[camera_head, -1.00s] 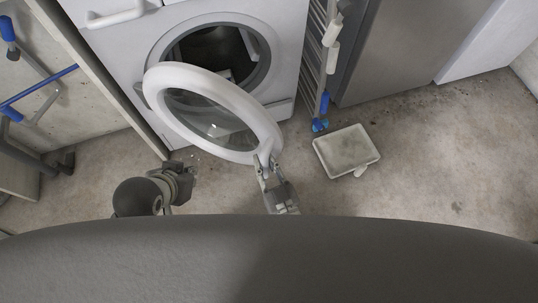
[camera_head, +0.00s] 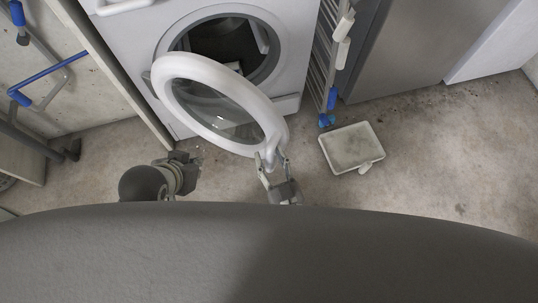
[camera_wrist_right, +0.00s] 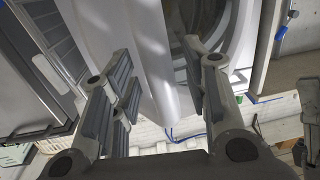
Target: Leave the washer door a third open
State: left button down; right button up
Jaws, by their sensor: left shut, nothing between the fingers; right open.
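The washer (camera_head: 299,40) is a white front-loader at the top middle of the head view. Its round door (camera_head: 180,67) has a white ring and clear glass and stands swung open, hinged at the left of the dark drum opening (camera_head: 225,40). My right gripper (camera_head: 270,160) is at the door's lower right rim, its fingers open. In the right wrist view the white door rim (camera_wrist_right: 152,62) runs between the two spread fingers; contact cannot be told. My left gripper (camera_head: 190,160) is below the door's left part, apart from it; its fingertips are hard to see.
A shallow white tray (camera_head: 372,135) lies on the floor right of the door. A folded rack with blue ends (camera_head: 327,100) stands right of the washer, beside a grey cabinet (camera_head: 400,50). A concrete wall panel (camera_head: 80,100) borders the left.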

jog(key=v, duration=1.1)
